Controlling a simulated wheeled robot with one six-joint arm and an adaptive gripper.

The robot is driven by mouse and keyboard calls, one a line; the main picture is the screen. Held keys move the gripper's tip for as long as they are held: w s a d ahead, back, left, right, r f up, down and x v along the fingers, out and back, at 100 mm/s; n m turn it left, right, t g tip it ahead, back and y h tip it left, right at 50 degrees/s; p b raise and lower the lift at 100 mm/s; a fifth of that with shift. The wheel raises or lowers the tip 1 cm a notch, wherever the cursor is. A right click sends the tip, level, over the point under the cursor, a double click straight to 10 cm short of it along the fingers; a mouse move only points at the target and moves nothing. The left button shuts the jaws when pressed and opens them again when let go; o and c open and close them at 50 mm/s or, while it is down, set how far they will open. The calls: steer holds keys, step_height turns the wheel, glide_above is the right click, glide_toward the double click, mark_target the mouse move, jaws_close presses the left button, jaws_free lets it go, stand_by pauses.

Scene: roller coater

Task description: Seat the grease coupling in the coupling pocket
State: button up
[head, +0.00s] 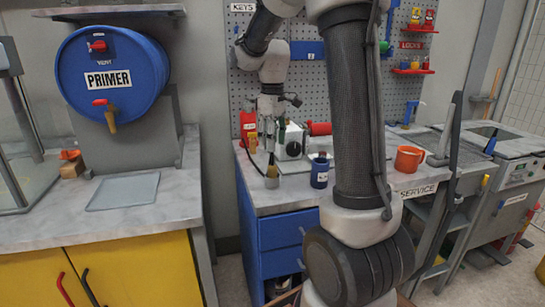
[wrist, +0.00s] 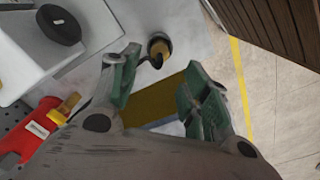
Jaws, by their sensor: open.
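My gripper (wrist: 155,72) is open, its two green-padded fingers spread with nothing held between them. In the head view my gripper (head: 270,140) hangs over the service bench, beside the white box. A small dark, round-topped piece with a yellow-brown part (wrist: 159,47) stands just beyond the fingertips in the wrist view; a similar small piece (head: 271,178) stands near the bench's front edge in the head view. I cannot tell whether it is the grease coupling. An olive-yellow flat patch (wrist: 158,104) shows between the fingers. I cannot make out the coupling pocket.
A white box with a black knob (head: 293,147) stands close to my gripper. A red labelled thing (wrist: 30,130) lies at the lower left. A dark blue cup (head: 319,173) and orange mug (head: 409,159) stand on the bench (head: 262,196). The pegboard (head: 330,75) rises behind.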

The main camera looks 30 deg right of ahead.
steer(key=s+a+r+m+t, duration=0.1)
steer(key=s+a+r+m, duration=0.1)
steer(key=s+r, duration=0.35)
steer(key=s+a+r+m+t, duration=0.1)
steer(key=s+a+r, duration=0.1)
steer(key=s, duration=0.6)
steer(key=s+a+f+m+t, duration=0.1)
steer(key=s+f+m+t, duration=0.1)
steer(key=s, duration=0.8)
steer(key=shift+m, duration=0.4)
steer(key=shift+s, duration=0.1)
